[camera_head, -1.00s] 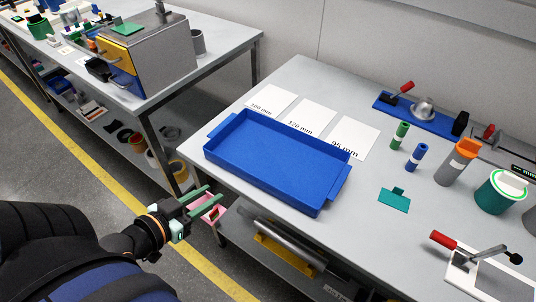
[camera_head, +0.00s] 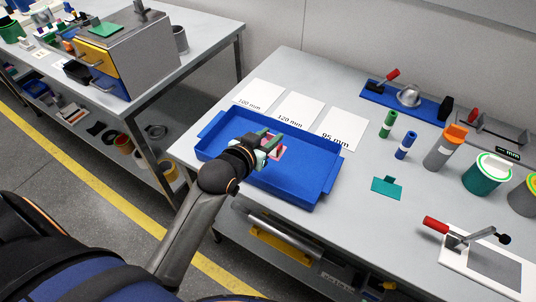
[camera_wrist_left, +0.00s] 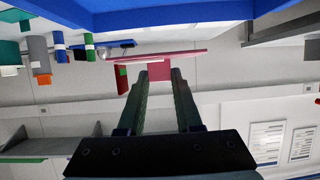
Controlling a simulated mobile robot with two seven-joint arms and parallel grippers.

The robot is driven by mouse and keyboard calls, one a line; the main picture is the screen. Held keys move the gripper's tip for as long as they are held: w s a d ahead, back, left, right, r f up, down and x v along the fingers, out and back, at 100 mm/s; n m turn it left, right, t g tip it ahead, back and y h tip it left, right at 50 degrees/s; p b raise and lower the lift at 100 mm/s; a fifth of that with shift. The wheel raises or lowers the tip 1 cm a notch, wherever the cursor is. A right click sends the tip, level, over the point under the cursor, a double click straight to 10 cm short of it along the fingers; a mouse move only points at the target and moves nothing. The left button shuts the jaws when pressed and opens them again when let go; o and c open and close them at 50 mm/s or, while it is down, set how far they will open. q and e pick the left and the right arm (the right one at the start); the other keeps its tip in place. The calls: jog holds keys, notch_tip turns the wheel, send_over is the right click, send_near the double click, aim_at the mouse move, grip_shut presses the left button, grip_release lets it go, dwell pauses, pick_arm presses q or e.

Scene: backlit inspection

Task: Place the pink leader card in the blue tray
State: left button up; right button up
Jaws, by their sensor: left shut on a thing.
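My left gripper (camera_head: 271,146) is over the blue tray (camera_head: 308,182), with its fingers pointing to the right and back. It is shut on the pink leader card (camera_head: 279,153), which is partly hidden by the fingers. In the left wrist view the pink card (camera_wrist_left: 159,70) sits between the fingertips (camera_wrist_left: 160,82), its wider part seen nearly edge-on. The blue tray (camera_wrist_left: 180,14) fills the top of that view, apart from the card. No other item shows in the visible part of the tray. My right gripper is not in view.
White labelled sheets (camera_head: 299,112) lie behind the tray. A teal card (camera_head: 386,186), green cylinder (camera_head: 388,125), blue cylinder (camera_head: 405,146) and grey cylinder with an orange top (camera_head: 445,148) stand or lie to its right. A red-handled clamp (camera_head: 452,236) is at the front right.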

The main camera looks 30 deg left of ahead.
pick_arm(q)
jog(key=shift+w+r, duration=0.15)
jog(key=shift+w, duration=0.15)
jog(key=w+a+f, duration=0.2)
jog(key=a+f, duration=0.1)
jog(key=a, duration=0.1)
jog(key=w+a+f+b, duration=0.1)
jog(key=w+a+f, duration=0.1)
jog(key=a+f, duration=0.1)
jog(key=w+a+f, duration=0.2)
jog(key=a+f, duration=0.1)
jog(key=a, duration=0.1)
jog(key=shift+w+a+f, duration=0.1)
jog(key=shift+a+f, duration=0.1)
jog(key=shift+a, duration=0.2)
jog(key=f, duration=0.1)
jog(key=f+b, duration=0.1)
jog(key=f, duration=0.1)
jog(key=shift+w+a+f, duration=0.1)
jog(key=shift+a+f, duration=0.1)
jog(key=shift+f, duration=0.05)
